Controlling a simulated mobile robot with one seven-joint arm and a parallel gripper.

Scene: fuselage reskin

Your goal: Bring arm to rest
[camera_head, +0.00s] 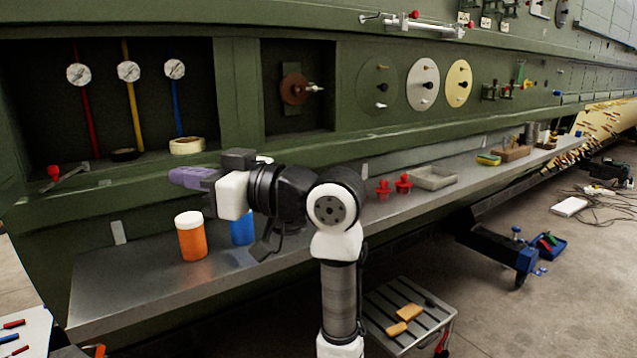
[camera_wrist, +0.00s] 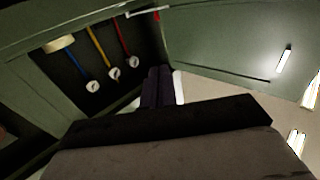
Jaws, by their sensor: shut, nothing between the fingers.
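My arm rises from the lower middle of the head view, bends at the elbow and reaches left. My gripper (camera_head: 186,177) has purple fingers, which point left above the metal shelf and in front of the green fuselage panel. The fingers are shut and empty. In the wrist view my gripper (camera_wrist: 158,86) shows its dark fingers close together at the middle, with nothing between them. An orange jar with a white lid (camera_head: 192,238) stands on the shelf below the gripper. A blue jar (camera_head: 242,228) is partly hidden behind my arm.
The metal shelf (camera_head: 120,285) runs along the panel. Red parts (camera_head: 403,184) and a grey tray (camera_head: 433,178) sit to the right of my arm. A gauge recess (camera_head: 128,100) lies behind the gripper. A slatted cart (camera_head: 395,312) stands at lower right.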

